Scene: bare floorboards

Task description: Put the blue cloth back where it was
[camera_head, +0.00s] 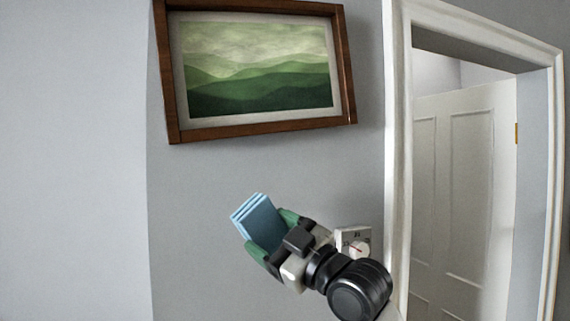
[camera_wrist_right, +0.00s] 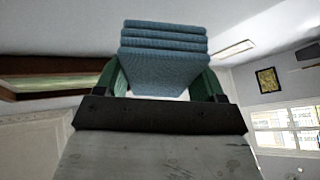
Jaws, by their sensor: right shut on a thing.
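The blue cloth (camera_head: 258,218) is folded into a flat stack of several layers. My right gripper (camera_head: 267,232) is shut on it, with one green finger on each side, and holds it up in front of the grey wall. In the right wrist view the cloth (camera_wrist_right: 164,62) sticks out beyond the fingertips of the right gripper (camera_wrist_right: 160,88), its folded edges showing. My left gripper is in neither view. No shelf, rack or table that the cloth could have come from shows in these views.
A wood-framed landscape picture (camera_head: 255,68) hangs above the gripper. A white dial box (camera_head: 354,241) is on the wall just behind my right arm. To the right is a white door frame (camera_head: 397,150) with a panelled door (camera_head: 465,200) standing open. The wall at left is bare.

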